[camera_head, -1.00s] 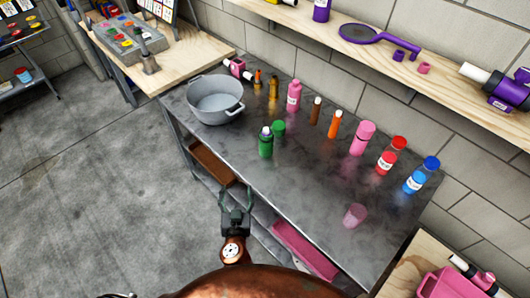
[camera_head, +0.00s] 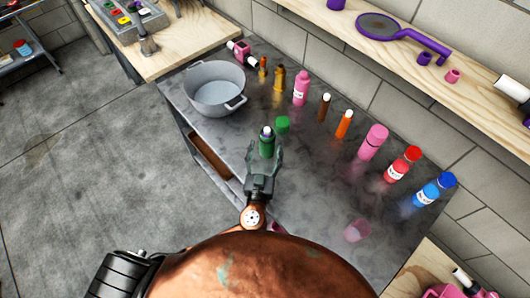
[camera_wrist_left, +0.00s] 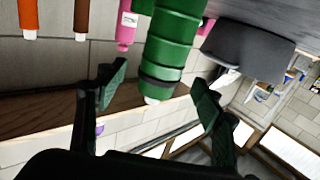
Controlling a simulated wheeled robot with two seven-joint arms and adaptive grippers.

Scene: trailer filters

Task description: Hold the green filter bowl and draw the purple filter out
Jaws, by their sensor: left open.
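The green filter bowl (camera_head: 267,146) stands upright on the grey workbench (camera_head: 310,205), near its front edge. The top of the purple filter (camera_head: 267,131) shows as a small pale purple tip at its mouth; the rest is hidden inside. In the left wrist view the bowl (camera_wrist_left: 172,45) appears upside down, with a pale tip at its rim. My left gripper (camera_head: 264,160) is open, its two fingers on either side of the bowl's front. In the left wrist view the fingers stand apart, with a gap to the bowl. My right gripper is not seen.
A green cap (camera_head: 283,124) lies just behind the bowl. A grey pot (camera_head: 214,92) stands at the back left. A wooden shelf (camera_head: 480,105) runs above.

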